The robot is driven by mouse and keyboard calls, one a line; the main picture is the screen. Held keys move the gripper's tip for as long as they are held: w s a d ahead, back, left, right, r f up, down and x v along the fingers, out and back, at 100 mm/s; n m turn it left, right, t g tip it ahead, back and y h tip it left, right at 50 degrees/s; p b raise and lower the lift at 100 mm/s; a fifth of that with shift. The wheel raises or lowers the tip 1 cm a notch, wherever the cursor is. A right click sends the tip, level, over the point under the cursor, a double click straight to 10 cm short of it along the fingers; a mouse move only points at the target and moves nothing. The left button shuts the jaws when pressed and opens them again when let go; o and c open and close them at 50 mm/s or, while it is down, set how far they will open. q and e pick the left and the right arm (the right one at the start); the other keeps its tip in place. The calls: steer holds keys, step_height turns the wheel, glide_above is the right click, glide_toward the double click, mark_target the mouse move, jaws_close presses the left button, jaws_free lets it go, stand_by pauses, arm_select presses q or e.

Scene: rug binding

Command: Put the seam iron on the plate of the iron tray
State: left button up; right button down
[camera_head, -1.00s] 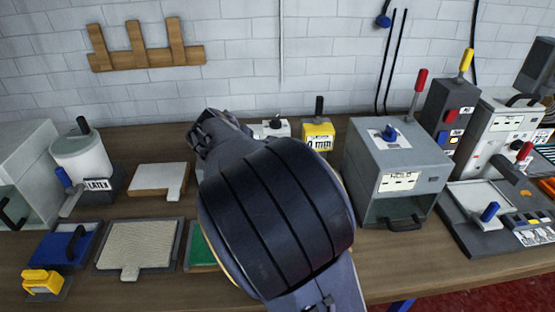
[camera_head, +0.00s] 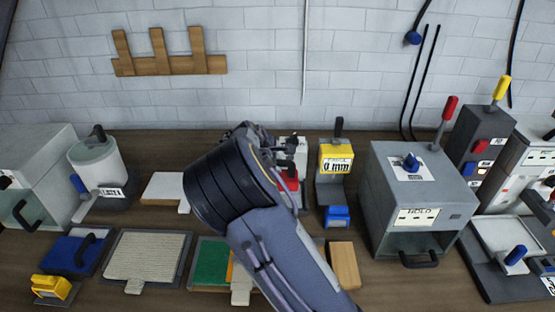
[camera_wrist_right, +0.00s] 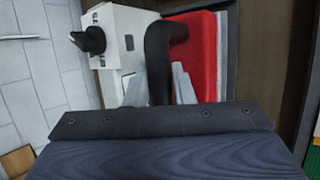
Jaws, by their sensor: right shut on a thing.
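The seam iron looks to be the red block with a black curved handle (camera_wrist_right: 208,55) in the right wrist view. In the head view a small part of its red body (camera_head: 291,184) shows past my wrist. My right gripper (camera_head: 288,162) is shut on the black handle, its grey fingers (camera_wrist_right: 160,88) on either side. A dark grey rim (camera_wrist_right: 231,30) shows beside and behind the red block. I cannot tell if this is the iron tray, nor whether the iron touches it. My right forearm hides part of the bench. My left gripper is not in view.
A white box with a black knob (camera_wrist_right: 115,35) stands close beside the iron. A yellow gauge (camera_head: 337,158) with a blue block and a grey box (camera_head: 400,200) stand to the right. A green-topped tray (camera_head: 210,265) and a ribbed pad (camera_head: 146,257) lie in front.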

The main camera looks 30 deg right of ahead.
steer(key=shift+w+d+f+p, duration=0.2)
steer(key=shift+w+d+f, duration=0.1)
steer(key=shift+w+f, duration=0.35)
steer(key=shift+w+d+f+p, duration=0.15)
steer(key=shift+w+d+f, duration=0.1)
steer(key=shift+w+f, duration=0.35)
step_height(320, 180, down, 3)
steer(key=shift+w+f+p, duration=0.1)
steer(key=shift+f+p, duration=0.1)
steer(key=shift+p, duration=0.1)
steer(key=c, duration=1.7)
jaws_free()
steer(key=shift+f, duration=0.25)
steer(key=o, duration=0.5)
steer(key=shift+c, duration=0.2)
